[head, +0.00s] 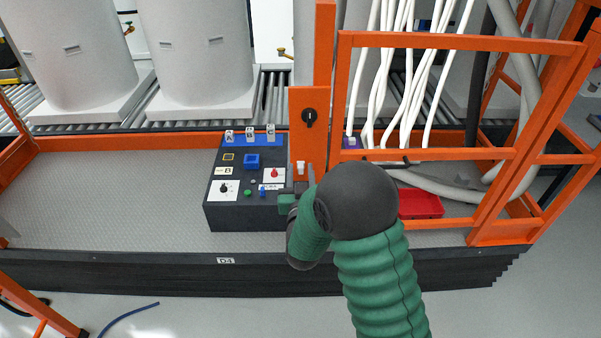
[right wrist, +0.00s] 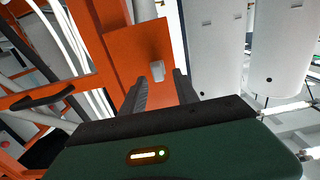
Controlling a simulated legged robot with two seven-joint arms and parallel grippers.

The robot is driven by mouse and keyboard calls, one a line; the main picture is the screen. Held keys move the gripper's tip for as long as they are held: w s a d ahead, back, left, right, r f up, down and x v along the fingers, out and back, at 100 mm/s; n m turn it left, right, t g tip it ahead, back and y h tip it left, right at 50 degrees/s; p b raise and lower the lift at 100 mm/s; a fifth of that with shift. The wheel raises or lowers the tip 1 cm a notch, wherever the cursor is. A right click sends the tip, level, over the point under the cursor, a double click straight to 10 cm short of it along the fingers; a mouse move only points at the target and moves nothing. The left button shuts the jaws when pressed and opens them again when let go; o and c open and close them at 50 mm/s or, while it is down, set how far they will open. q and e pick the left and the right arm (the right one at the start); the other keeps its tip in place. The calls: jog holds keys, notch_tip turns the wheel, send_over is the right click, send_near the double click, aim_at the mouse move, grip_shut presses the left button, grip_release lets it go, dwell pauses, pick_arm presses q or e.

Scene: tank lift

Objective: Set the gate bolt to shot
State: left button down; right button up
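The orange gate post plate (head: 308,140) carries a black round lock or knob (head: 309,118). A small pale knob, which looks like the bolt's handle (head: 300,167), sits low on the plate. It also shows in the right wrist view (right wrist: 157,71). My right gripper (head: 301,175) is at this pale knob. In the right wrist view its two dark fingers (right wrist: 161,82) are apart, with the knob showing between and just beyond their tips. I cannot tell whether either finger touches it. The bolt's rod and its socket are not clear. My left gripper is out of view.
A dark control box (head: 228,205) with buttons and switches stands just left of my gripper. The orange gate frame (head: 430,154) with a black handle (head: 390,163) is to the right, with a red tray (head: 420,204) behind it. Grey tanks (head: 195,50) stand on rollers behind.

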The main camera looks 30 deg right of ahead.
grip_shut()
dwell(1.3)
